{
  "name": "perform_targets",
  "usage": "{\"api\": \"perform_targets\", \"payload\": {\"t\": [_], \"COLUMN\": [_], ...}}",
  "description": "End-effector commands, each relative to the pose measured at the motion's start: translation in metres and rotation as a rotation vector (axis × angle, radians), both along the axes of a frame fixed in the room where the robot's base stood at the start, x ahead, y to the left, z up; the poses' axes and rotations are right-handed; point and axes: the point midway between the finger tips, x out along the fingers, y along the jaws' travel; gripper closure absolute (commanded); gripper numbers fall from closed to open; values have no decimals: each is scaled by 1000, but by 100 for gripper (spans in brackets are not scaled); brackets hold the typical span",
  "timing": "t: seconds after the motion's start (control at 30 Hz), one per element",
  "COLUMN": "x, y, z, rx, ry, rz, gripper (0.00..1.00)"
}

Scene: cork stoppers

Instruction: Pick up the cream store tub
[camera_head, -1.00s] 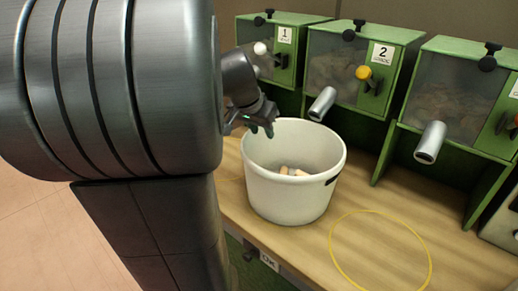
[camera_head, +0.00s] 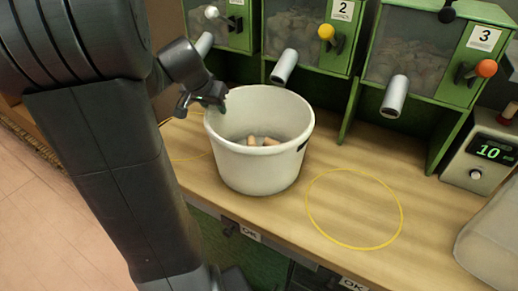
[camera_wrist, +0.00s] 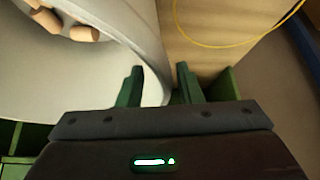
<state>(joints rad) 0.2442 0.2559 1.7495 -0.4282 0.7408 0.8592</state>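The cream tub (camera_head: 250,172) stands upright on the wooden bench with several cork stoppers (camera_head: 262,141) in its bottom. A dark handle slot shows on its right side. My gripper (camera_head: 203,99) is at the tub's left rim, pointing down. In the wrist view my gripper (camera_wrist: 159,72) has its two green fingers apart. The tub (camera_wrist: 70,75) fills the left side there, and its wall edge runs between the fingers, one finger on each side. I cannot tell whether either finger touches the wall. Corks (camera_wrist: 62,24) show inside at the upper left.
Green dispensers with metal spouts stand behind the tub, including number 2 (camera_head: 312,31) and number 3 (camera_head: 425,55). A yellow ring (camera_head: 354,247) marks clear bench to the right. A box with a "10" display (camera_head: 490,152) and a pale translucent container (camera_head: 490,240) are farther right.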

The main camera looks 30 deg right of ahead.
Motion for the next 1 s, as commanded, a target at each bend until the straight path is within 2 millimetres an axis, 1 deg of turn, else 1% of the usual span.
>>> {"api": "perform_targets", "payload": {"t": [0.07, 0.17, 0.23, 0.27, 1.0], "x": [0, 0, 0, 0, 0], "y": [0, 0, 0, 0, 0], "z": [0, 0, 0, 0, 0], "rx": [0, 0, 0, 0, 2], "ry": [0, 0, 0, 0, -2], "rz": [0, 0, 0, 0, -2], "gripper": [67, 85, 99, 100, 100]}}
